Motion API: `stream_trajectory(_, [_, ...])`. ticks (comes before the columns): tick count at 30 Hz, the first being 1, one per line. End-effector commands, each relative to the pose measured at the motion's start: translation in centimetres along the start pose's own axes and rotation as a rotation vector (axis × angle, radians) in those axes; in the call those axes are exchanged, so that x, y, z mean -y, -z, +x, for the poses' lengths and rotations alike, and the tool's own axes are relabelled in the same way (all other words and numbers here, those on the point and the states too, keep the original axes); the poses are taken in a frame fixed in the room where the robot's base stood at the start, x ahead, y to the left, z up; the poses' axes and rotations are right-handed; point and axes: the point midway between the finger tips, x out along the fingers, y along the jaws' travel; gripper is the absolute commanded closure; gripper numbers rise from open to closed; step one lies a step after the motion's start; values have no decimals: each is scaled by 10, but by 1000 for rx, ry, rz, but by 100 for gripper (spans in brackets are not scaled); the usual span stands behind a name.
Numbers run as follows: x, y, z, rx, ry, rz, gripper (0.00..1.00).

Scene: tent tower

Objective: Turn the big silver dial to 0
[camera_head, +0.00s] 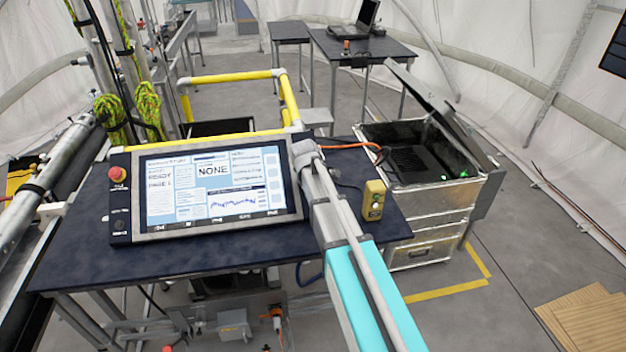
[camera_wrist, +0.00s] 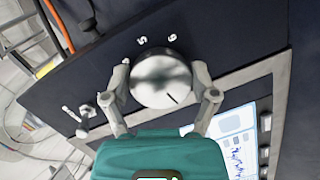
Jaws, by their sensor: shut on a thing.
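The big silver dial (camera_wrist: 160,80) sits on the dark face of the control panel (camera_wrist: 235,40) in the wrist view. My gripper (camera_wrist: 161,68) is shut on it, with one finger against each side. A thin dark line on the dial's face points toward the lower right of that view. In the head view my gripper (camera_head: 307,155) is at the right edge of the panel and hides the dial.
The panel's lit screen (camera_head: 215,185) reads NONE; a red button (camera_head: 117,175) is at its left. A small toggle switch (camera_wrist: 82,122) is near the dial. A yellow control box (camera_head: 374,200) stands right of my arm. An open silver case (camera_head: 435,205) is farther right.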

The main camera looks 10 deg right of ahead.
Motion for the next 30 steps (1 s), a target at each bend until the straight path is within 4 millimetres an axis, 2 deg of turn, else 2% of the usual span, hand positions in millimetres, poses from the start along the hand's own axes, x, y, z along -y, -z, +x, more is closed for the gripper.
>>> stream_trajectory(15, [1, 0, 0, 20, -92, -435, 72])
stream_trajectory(21, [1, 1, 0, 25, -112, -530, 72])
stream_trajectory(30, [0, 1, 0, 26, -122, -576, 72])
